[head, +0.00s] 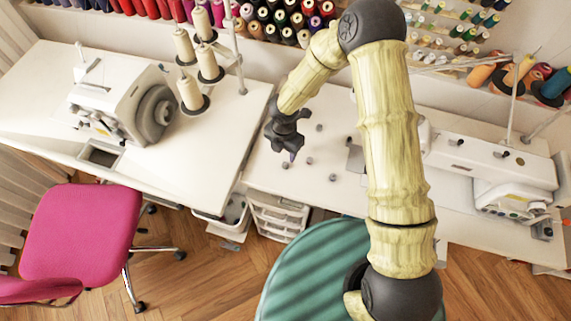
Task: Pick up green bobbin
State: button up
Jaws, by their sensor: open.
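My gripper (287,146) hangs low over the white sewing table (262,180), left of its middle. It is open, with its fingers pointing down. Several small greyish bobbins lie loose on the tabletop around it. One bobbin (285,165) is just below the gripper in the picture, another (309,160) is to its right, a third (332,177) is farther right and nearer the front edge. Another bobbin (319,127) lies farther back. I cannot make out a green one among them at this size. A small bluish-purple spot shows at the fingertips; I cannot tell what it is.
A sewing machine (490,160) stands on the right of the table. A serger (130,105) and cone stand (207,65) occupy the left table. Thread racks line the wall behind. A pink chair (80,230) and green chair (300,265) stand in front. My arm hides part of the table.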

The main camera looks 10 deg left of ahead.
aim_at(286, 162)
jog(key=shift+f, duration=0.2)
jog(key=shift+f, duration=0.15)
jog(key=f, duration=0.3)
jog(key=s+f, duration=0.1)
jog(key=shift+d+f+p, duration=0.15)
jog(key=shift+d+p, duration=0.15)
jog(key=shift+w+f, duration=0.15)
jog(key=shift+f, duration=0.2)
grip_shut()
